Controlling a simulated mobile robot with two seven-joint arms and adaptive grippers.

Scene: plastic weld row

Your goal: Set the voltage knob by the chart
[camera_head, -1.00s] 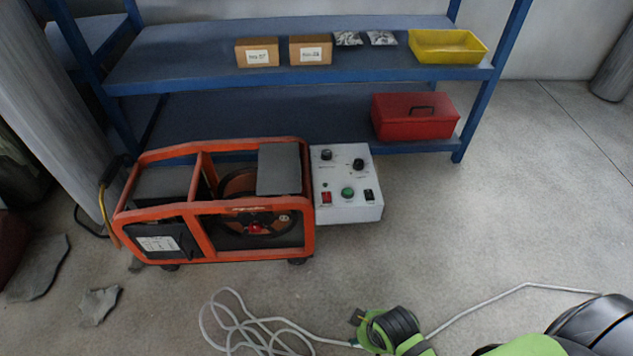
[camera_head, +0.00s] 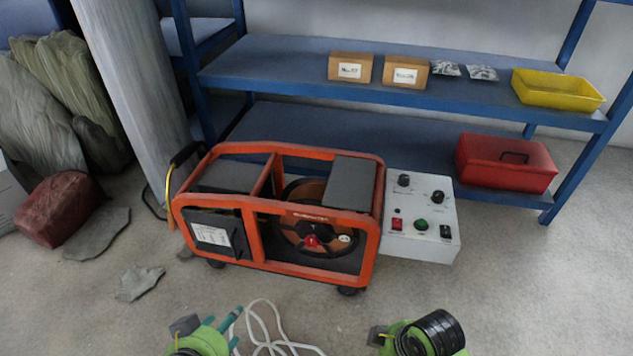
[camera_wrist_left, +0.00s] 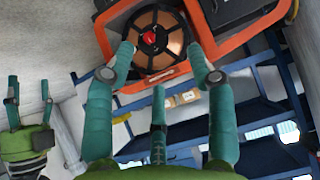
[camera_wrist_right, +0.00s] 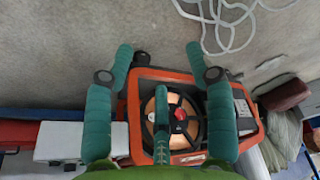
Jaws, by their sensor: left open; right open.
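A white control box (camera_head: 420,240) is at the right end of the orange-framed welder (camera_head: 365,265). Its top has two black knobs, one upper left (camera_head: 404,181) and one right (camera_head: 438,197). Their lettering and pointers are too small to read. A white printed label (camera_head: 212,236), perhaps the chart, is on the black front panel at the left; its text is unreadable. My left gripper (camera_wrist_left: 160,62) is open and empty, facing the wire reel, apart from it. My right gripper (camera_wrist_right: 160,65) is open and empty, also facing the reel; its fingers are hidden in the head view.
The box also carries a red switch (camera_head: 397,224), a green button (camera_head: 421,225) and a black switch (camera_head: 445,231). A blue shelf (camera_head: 290,85) behind holds cartons, a yellow tray (camera_head: 560,90) and a red toolbox (camera_head: 505,165). A pale cable (camera_head: 265,335) lies on the floor in front.

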